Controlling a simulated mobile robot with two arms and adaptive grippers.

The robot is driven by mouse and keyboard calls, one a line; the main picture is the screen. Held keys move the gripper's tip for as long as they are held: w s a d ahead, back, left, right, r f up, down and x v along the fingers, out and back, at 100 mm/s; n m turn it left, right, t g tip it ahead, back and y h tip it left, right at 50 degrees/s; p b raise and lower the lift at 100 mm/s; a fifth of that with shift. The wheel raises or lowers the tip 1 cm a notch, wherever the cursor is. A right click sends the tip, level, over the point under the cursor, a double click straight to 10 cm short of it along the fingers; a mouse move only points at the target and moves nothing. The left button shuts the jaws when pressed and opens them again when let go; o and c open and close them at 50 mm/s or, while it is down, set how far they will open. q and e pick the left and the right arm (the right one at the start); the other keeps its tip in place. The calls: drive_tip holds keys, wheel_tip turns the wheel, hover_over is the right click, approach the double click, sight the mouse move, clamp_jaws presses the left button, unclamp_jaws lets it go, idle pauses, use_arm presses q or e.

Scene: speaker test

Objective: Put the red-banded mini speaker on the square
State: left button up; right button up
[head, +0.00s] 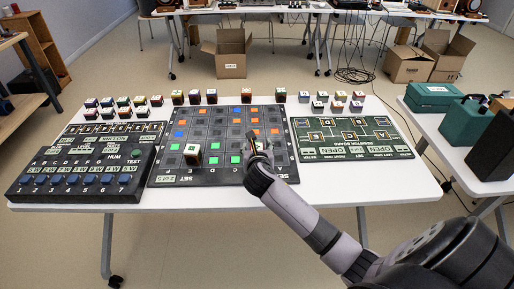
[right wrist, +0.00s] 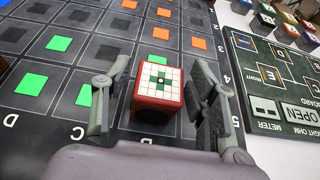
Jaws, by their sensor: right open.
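A small red cube-shaped speaker (right wrist: 157,96) with a white, green-marked grid on top stands on the dark grid board (right wrist: 60,125), near its numbered edge. My right gripper (right wrist: 161,80) is open, with one finger on each side of the speaker and gaps visible between. In the head view my right gripper (head: 257,146) is over the right part of the board and largely hides this speaker. The board (head: 175,180) carries green, orange and blue squares; which one is meant I cannot tell. My left gripper is not in view.
Another mini speaker (head: 192,154) stands on the board's left half. Rows of small speakers line the table's back. A dark switch box (head: 75,178) lies left, a green resistor board (head: 350,137) right. Teal cases (head: 466,122) stand on the right side table.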

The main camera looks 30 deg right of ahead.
drive_tip(key=shift+r, duration=0.1)
drive_tip(key=shift+s+a+r, duration=0.15)
drive_tip(key=shift+s, duration=0.05)
drive_tip(key=p+v, duration=0.1)
drive_tip(key=v, duration=1)
drive_tip(key=shift+s, duration=0.25)
